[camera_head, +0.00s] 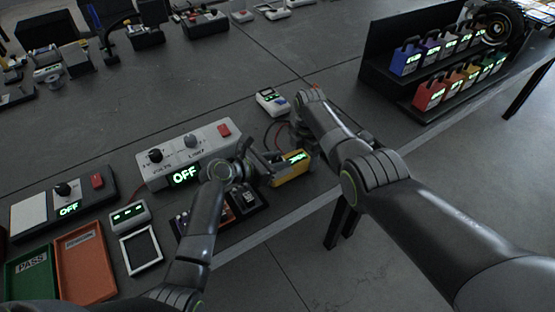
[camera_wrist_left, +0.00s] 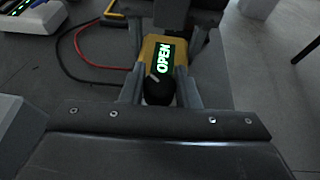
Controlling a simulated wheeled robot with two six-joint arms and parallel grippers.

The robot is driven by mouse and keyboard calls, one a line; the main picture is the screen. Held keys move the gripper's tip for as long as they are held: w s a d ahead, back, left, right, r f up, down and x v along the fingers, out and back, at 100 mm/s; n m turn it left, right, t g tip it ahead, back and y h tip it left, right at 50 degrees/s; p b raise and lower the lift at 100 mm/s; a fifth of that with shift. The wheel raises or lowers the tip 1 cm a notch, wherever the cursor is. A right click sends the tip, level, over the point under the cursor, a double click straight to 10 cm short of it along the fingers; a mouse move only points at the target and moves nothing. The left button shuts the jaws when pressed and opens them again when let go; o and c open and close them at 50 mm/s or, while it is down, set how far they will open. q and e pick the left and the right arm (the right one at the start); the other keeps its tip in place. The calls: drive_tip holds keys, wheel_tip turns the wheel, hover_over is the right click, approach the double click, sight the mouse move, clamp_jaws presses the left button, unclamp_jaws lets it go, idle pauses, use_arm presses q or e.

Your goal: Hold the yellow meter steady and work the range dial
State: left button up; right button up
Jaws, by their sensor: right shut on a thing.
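My left gripper (camera_head: 248,172) is at the dial end. In the left wrist view its fingers (camera_wrist_left: 160,82) stand apart on either side of the dial; whether they touch it is unclear. My right gripper (camera_head: 301,146) is shut on the meter's far end; its fingertips are partly hidden.
A grey supply box (camera_head: 212,143) reading OFF stands behind my left gripper. A dark tray (camera_head: 256,213) lies under my left arm. A small white device (camera_head: 271,101) sits behind. Green (camera_head: 31,287) and orange (camera_head: 86,287) trays are at the left. Red and black leads (camera_wrist_left: 88,64) run beside the meter.

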use_arm(q)
drive_tip(key=c, duration=0.3)
drive_tip(key=shift+w+a+m+g+h, duration=0.1)
drive_tip(key=shift+m+g+h, duration=0.7)
drive_tip(key=shift+m+g, duration=0.3)
drive_tip(key=shift+c, duration=0.2)
drive_tip(key=shift+m+g+h, duration=0.5)
drive_tip(key=shift+m+g, duration=0.6)
drive_tip(key=shift+m, duration=0.1)
drive_tip(key=o, duration=1)
drive_tip(key=v, duration=1.2)
